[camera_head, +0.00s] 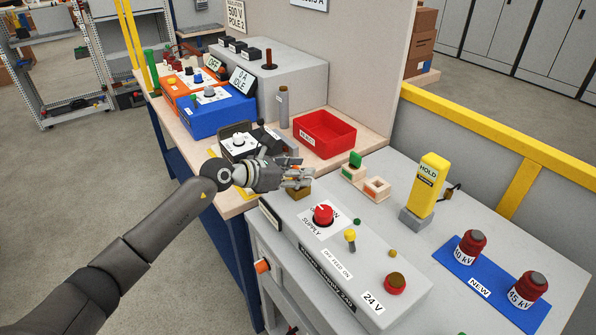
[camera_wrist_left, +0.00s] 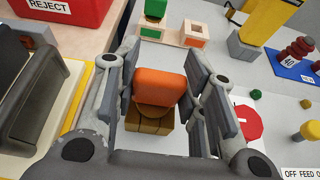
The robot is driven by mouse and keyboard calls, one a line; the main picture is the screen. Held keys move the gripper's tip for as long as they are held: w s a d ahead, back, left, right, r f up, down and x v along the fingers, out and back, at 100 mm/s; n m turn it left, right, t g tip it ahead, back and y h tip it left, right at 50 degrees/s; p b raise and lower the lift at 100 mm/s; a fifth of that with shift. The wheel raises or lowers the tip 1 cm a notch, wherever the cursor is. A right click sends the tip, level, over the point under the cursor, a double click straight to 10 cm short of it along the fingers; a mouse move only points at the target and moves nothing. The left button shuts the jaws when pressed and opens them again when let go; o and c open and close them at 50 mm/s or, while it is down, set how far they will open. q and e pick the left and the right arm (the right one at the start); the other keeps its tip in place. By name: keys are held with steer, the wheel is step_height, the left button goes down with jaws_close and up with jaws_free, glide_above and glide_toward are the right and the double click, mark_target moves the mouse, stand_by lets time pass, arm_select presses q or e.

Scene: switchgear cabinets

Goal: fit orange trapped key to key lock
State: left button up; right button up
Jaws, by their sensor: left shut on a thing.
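My left gripper (camera_head: 297,177) reaches over the near left corner of the grey console. In the left wrist view its fingers (camera_wrist_left: 160,92) are shut on the orange trapped key (camera_wrist_left: 160,85), one pad pair on each side. A brass block (camera_wrist_left: 150,121), apparently the key lock, sits on the console directly below the key; its edge also shows in the head view (camera_head: 299,192). A rounded brass part lies between the orange head and the block. I cannot tell whether the key is in the lock or just above it. My right gripper is not in view.
Behind stand two wooden key holders: one bears a green key (camera_head: 355,159), the other (camera_head: 376,188) has an orange-edged opening. A red supply knob (camera_head: 323,214) and yellow knob (camera_head: 350,236) are close on the right. A red reject tray (camera_head: 324,134) and yellow HOLD post (camera_head: 428,185) stand farther back.

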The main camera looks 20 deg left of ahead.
arm_select(q)
steer(key=o, duration=1.1)
steer(key=shift+s, duration=0.1)
steer(key=v, duration=1.1)
steer(key=shift+s+a+r, duration=0.1)
steer(key=shift+s+a, duration=0.2)
